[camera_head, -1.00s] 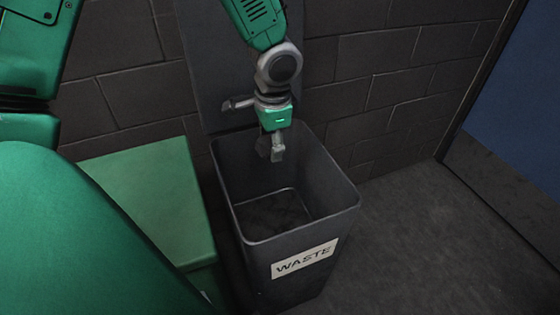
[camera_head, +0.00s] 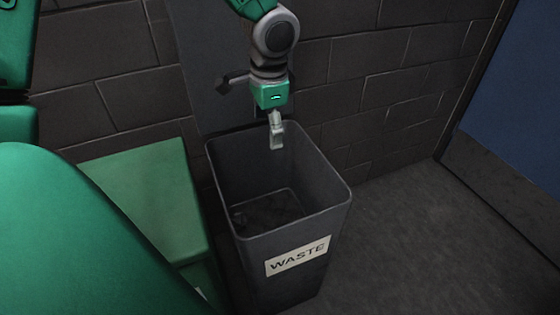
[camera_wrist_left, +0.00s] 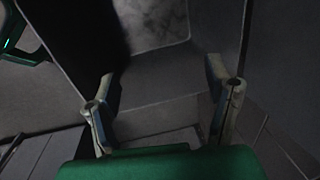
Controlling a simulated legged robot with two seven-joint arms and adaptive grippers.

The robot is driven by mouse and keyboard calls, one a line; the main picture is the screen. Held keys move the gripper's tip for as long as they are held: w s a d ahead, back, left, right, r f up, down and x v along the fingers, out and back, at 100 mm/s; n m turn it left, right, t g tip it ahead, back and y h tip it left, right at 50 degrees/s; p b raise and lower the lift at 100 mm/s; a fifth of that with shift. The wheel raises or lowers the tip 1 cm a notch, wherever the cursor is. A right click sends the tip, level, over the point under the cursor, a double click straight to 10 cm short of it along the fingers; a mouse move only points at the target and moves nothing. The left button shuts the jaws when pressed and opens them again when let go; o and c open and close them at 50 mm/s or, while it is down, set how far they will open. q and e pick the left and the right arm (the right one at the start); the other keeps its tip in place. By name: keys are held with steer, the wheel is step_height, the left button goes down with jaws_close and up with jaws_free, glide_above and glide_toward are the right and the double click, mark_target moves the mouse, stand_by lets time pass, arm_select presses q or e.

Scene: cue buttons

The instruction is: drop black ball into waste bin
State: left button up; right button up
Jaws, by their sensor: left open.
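The waste bin (camera_head: 338,215) is a tall, dark, open-topped bin with a white WASTE label on its front. My left gripper (camera_head: 277,138) hangs pointing down over the bin's far rim in the head view. In the left wrist view my left gripper (camera_wrist_left: 161,75) has its two fingers spread wide, with nothing between them. A small dark shape (camera_head: 239,216) shows low inside the bin at its left; I cannot tell for sure that it is the black ball. No black ball shows clearly elsewhere. My right gripper is out of view.
A green box-like block (camera_head: 160,195) stands left of the bin. A dark block wall (camera_head: 400,70) is behind it, with a dark upright panel (camera_head: 200,60) at the bin's back. A blue panel (camera_head: 525,100) is at the right. The floor (camera_head: 430,245) right of the bin is clear.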

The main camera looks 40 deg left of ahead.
arm_select(q)
step_height(320, 180, up, 6)
steer(key=shift+s+a, duration=0.2)
steer(key=shift+a, duration=0.05)
